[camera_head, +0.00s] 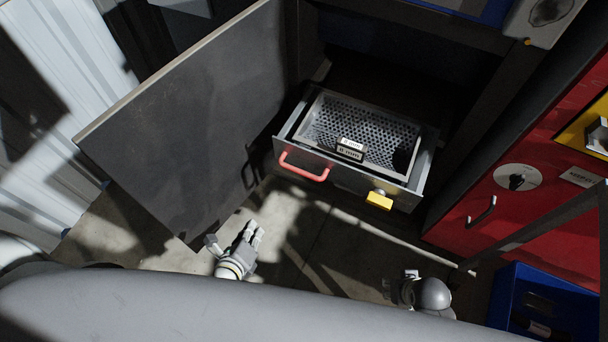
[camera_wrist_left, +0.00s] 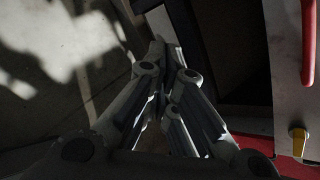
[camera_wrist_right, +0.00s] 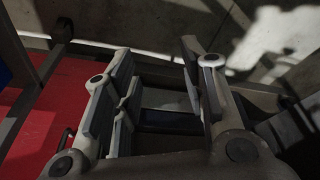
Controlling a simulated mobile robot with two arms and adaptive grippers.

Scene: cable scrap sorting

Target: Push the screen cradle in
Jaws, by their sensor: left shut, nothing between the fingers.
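The screen cradle (camera_head: 342,178) is a grey drawer-like frame that sticks out of the dark cabinet, with a perforated metal screen (camera_head: 365,128) inside it. Its front carries a red handle (camera_head: 304,165) at the left and a yellow latch (camera_head: 379,200) at the right. The handle (camera_wrist_left: 308,45) and latch (camera_wrist_left: 298,140) also show at the right of the left wrist view. My left gripper (camera_head: 256,230) is shut and empty, below and left of the cradle front, apart from it. My right gripper (camera_wrist_right: 157,75) is open and empty; the head view shows only part of it, low right of the cradle.
A large dark door panel (camera_head: 185,110) stands open left of the cradle, close to my left gripper. A red cabinet (camera_head: 520,205) with a dial and handle stands at the right. A blue bin (camera_head: 505,295) is at the lower right. Sunlit concrete floor (camera_head: 310,235) lies in front of the cradle.

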